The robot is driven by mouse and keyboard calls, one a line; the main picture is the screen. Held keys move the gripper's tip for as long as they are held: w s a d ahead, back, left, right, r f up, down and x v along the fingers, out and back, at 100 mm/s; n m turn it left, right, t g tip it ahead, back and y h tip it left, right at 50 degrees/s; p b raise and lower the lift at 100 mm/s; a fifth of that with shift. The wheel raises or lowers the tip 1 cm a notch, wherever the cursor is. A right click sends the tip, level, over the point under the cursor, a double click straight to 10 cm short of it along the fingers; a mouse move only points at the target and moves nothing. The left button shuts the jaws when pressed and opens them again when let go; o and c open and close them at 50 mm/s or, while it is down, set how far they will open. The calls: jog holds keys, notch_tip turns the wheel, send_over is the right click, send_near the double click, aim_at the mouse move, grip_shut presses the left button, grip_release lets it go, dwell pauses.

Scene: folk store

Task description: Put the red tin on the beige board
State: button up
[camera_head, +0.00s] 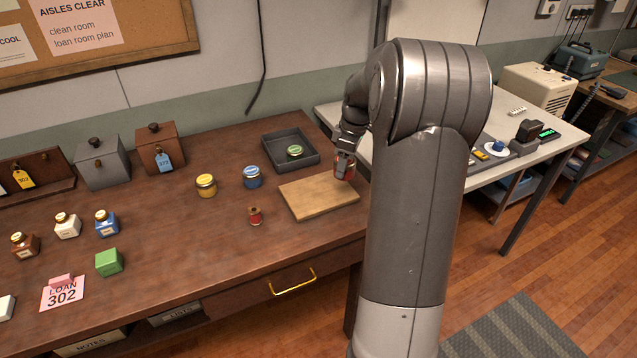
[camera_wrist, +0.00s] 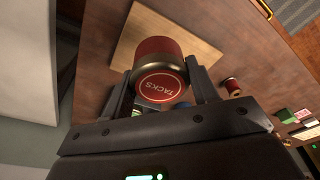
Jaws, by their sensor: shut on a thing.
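The red tin (camera_wrist: 158,62) is between the fingers of my gripper (camera_wrist: 158,85) in the wrist view, with its lid marked "TACKS" facing the camera. My gripper is shut on it. In the head view the red tin (camera_head: 344,166) shows partly below my gripper (camera_head: 344,160), over the right back part of the beige board (camera_head: 312,196). The beige board lies flat on the brown table and also shows behind the tin in the wrist view (camera_wrist: 125,42). I cannot tell whether the tin touches the board.
A red spool (camera_head: 255,215) stands left of the board. A dark tray (camera_head: 272,150) with a green-lidded tin (camera_head: 295,151) is behind it. A blue tin (camera_head: 252,177) and a yellow tin (camera_head: 206,185) stand to the left. The board's left and front parts are clear.

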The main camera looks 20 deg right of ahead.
jog(key=w+a+f, duration=0.4)
jog(key=w+a, duration=0.1)
jog(key=shift+w+f, duration=0.15)
jog(key=shift+w, duration=0.05)
jog(key=shift+f, duration=2.05)
jog(key=shift+f, duration=0.2)
jog(key=o, duration=1)
jog(key=shift+r, duration=0.1)
